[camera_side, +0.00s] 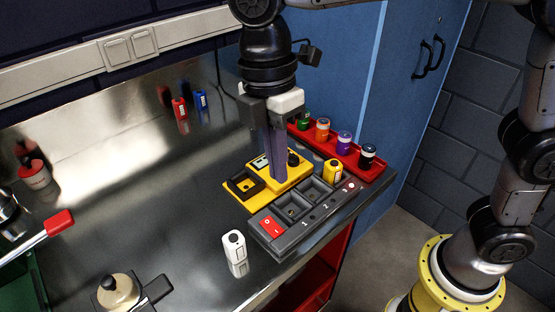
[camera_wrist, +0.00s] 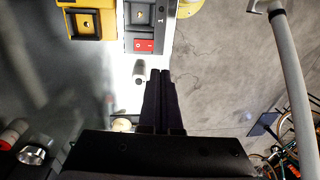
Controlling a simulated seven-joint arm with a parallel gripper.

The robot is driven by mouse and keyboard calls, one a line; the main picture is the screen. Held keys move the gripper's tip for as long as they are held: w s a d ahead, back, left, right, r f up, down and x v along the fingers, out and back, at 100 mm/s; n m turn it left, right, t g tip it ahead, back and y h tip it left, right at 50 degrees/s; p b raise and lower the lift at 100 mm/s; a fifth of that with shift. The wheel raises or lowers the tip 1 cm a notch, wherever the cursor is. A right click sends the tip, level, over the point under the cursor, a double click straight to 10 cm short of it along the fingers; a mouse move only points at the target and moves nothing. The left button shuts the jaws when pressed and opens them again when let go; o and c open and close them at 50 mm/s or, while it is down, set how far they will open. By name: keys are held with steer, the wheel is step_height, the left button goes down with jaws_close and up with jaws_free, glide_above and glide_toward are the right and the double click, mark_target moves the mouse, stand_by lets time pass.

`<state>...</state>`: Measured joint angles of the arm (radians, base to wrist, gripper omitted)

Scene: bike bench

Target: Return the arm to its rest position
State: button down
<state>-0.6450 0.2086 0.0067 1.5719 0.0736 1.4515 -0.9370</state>
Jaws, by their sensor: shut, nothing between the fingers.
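My gripper (camera_side: 279,173) hangs fingers down in the side view, with its fingers together and nothing between them. Its tips appear in front of the yellow device (camera_side: 298,172) and hide part of it; I cannot tell the gap. The closed fingers also show in the wrist view (camera_wrist: 160,74), beside the small white cylinder (camera_wrist: 139,70) in the picture and apart from it. My arm reaches in from the top of the side view.
A grey tray (camera_side: 315,223) with a red switch lies along the bench's front edge. The white cylinder (camera_side: 234,247) stands left of it, a yellow cylinder (camera_side: 332,172) behind it. A red rack (camera_side: 370,173) holds several coloured cylinders. The bench (camera_side: 150,205) is clear at middle left.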

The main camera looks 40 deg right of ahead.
steer(key=shift+r, duration=0.1)
steer(key=s+d+r+m+t+y, duration=0.1)
steer(key=s+d+r+m+t, duration=0.15)
steer(key=d, duration=0.45)
steer(key=s+d+r+m+t, duration=0.1)
steer(key=d+r+m, duration=0.2)
steer(key=d, duration=0.5)
steer(key=s+d+f+m+t+h, duration=0.1)
steer(key=s+d+f+m+t, duration=0.2)
steer(key=s+d+f+m, duration=0.5)
steer(key=shift+s+d+f+m, duration=0.4)
steer(key=shift+s+m, duration=0.1)
steer(key=shift+m, duration=1.75)
steer(key=shift+t, duration=0.25)
